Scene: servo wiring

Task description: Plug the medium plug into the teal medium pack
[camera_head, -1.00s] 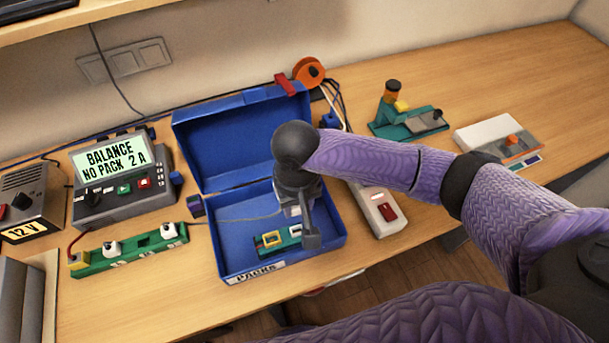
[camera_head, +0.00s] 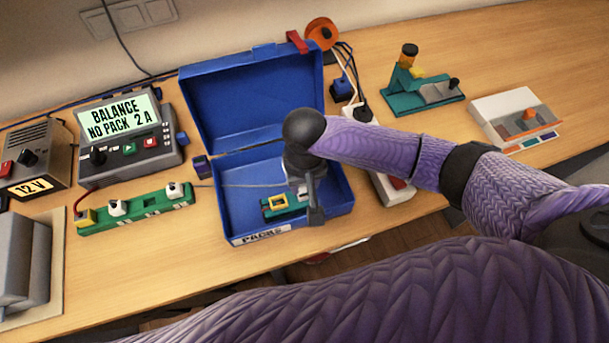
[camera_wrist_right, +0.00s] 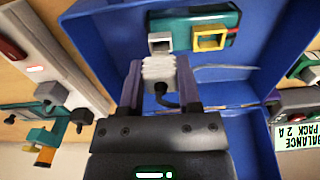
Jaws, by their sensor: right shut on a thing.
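The teal pack (camera_wrist_right: 187,21) lies in the blue box. It has a light grey square socket (camera_wrist_right: 160,43) and a yellow-framed socket (camera_wrist_right: 209,40) on its near side in the right wrist view. In the head view the pack (camera_head: 286,207) is partly hidden by my right gripper (camera_head: 311,200). My right gripper (camera_wrist_right: 159,70) is shut on a pale grey plug (camera_wrist_right: 158,68) with a dark cable. The plug's front lies just short of the grey socket and lines up with it; I cannot tell whether they touch. My left gripper is not in view.
The blue box (camera_head: 262,234) has its lid (camera_head: 252,95) open behind. A balance charger (camera_head: 128,135) and a green strip with plugs (camera_head: 137,208) stand left. A white power strip (camera_head: 388,186) stands right of the box. A teal fixture (camera_head: 425,96) stands farther right.

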